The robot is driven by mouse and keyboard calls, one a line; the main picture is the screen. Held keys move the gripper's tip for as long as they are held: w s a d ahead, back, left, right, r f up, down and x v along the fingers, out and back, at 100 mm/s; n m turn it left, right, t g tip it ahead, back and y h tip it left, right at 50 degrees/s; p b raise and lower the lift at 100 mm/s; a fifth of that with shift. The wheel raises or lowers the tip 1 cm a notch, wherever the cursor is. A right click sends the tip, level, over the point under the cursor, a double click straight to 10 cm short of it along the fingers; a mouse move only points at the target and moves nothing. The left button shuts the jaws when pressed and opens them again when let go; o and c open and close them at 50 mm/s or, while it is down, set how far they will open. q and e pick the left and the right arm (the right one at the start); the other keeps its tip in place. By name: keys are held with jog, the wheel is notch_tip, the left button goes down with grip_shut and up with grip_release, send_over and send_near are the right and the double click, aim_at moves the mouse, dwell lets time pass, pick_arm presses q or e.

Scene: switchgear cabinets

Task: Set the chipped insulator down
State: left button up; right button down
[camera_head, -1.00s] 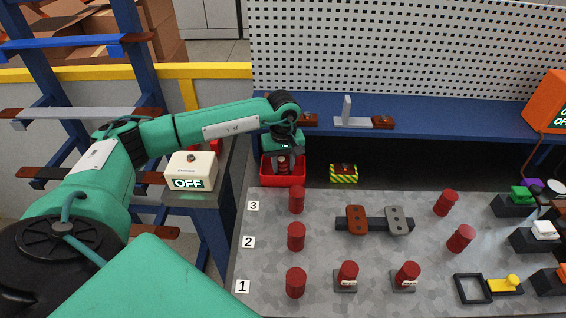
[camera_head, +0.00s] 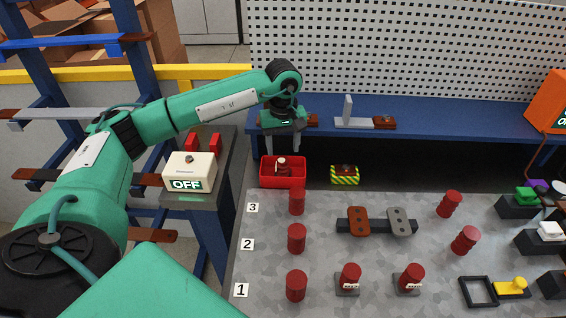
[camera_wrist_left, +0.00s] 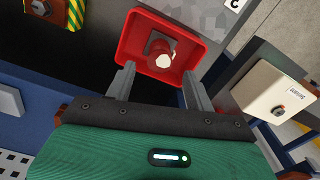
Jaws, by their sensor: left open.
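The chipped insulator (camera_head: 281,165) is a dark red piece with a pale top. It stands inside the small red tray (camera_head: 264,181) at the back left of the grey worktop. In the left wrist view the insulator (camera_wrist_left: 161,57) shows its whitish end inside the red tray (camera_wrist_left: 132,44). My left gripper (camera_head: 283,149) is open and empty above the tray. Its two fingers (camera_wrist_left: 156,84) are spread apart with clear space between them, apart from the insulator. My right gripper is not in view.
Several red insulators, such as the one by label 2 (camera_head: 296,239), stand on the worktop (camera_head: 330,260). A yellow-black striped box (camera_head: 344,175) is right of the tray. A white OFF box (camera_head: 190,171) stands left. A blue shelf (camera_head: 440,116) runs behind.

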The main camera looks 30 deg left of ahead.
aim_at(283, 160)
pick_arm(q)
jog(key=shift+r+b, duration=0.35)
jog(key=shift+r, duration=2)
